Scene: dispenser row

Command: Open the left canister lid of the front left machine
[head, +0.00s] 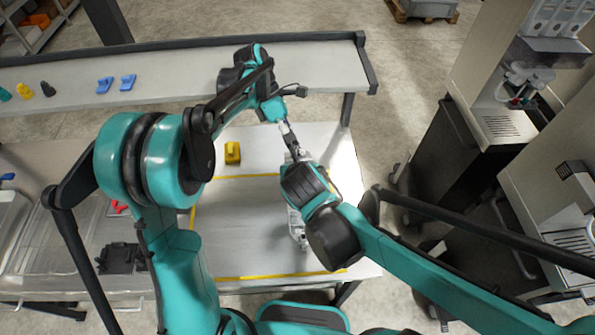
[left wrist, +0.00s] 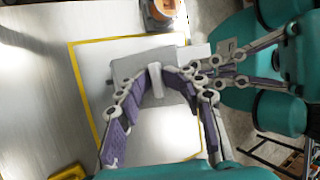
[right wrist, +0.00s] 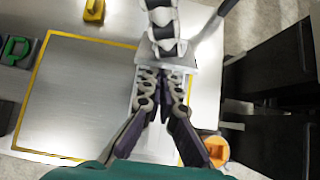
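A pale grey and white canister (head: 297,222) is at the right part of the taped table, mostly hidden by my right arm. Its grey top (left wrist: 127,68) and a white upright tab (left wrist: 157,80) show in the left wrist view. My left gripper (head: 292,143) reaches down to the canister's far end. Its fingertips (left wrist: 158,72) narrow around the tab; contact is unclear. My right gripper (right wrist: 165,72) has its fingertips drawn close together at the canister, facing the left gripper, and appears closed on it. No machine lid is clearly visible.
Dispenser machines (head: 548,120) stand at the right, away from the table. A yellow object (head: 232,153) sits near the tape. An orange-topped container (right wrist: 215,150) is close to the canister. The taped table middle (head: 235,235) is clear.

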